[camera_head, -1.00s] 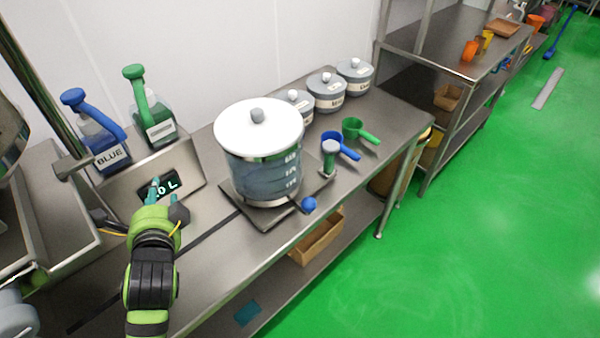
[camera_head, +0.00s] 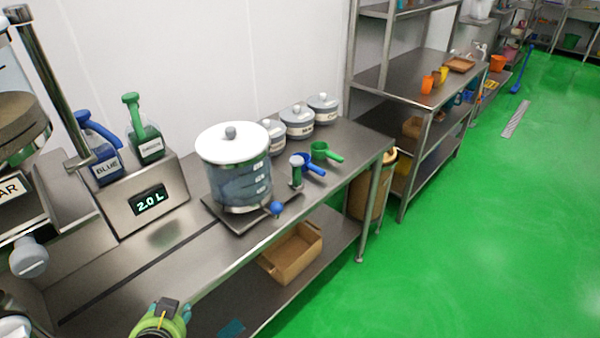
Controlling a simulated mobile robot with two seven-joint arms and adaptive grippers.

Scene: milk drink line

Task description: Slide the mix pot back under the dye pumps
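The mix pot (camera_head: 240,184) is a clear, marked vessel with bluish contents and a white lid. It stands upright on a dark sliding plate (camera_head: 236,222) with a blue ball knob (camera_head: 277,208). The blue dye pump (camera_head: 103,160) and green dye pump (camera_head: 147,143) sit on a steel stand to the left of the pot, with a display (camera_head: 150,202) reading 2.0 L. The pot is apart from the pumps, to their right. My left gripper (camera_head: 166,308) is at the bottom edge, apart from pot and plate; its fingers are mostly hidden. My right gripper is not in view.
A dark rail (camera_head: 135,268) runs along the bench from the plate to the lower left. Blue (camera_head: 312,166) and green (camera_head: 325,151) scoops and several lidded canisters (camera_head: 298,121) stand behind and right of the pot. A hopper (camera_head: 22,115) stands far left.

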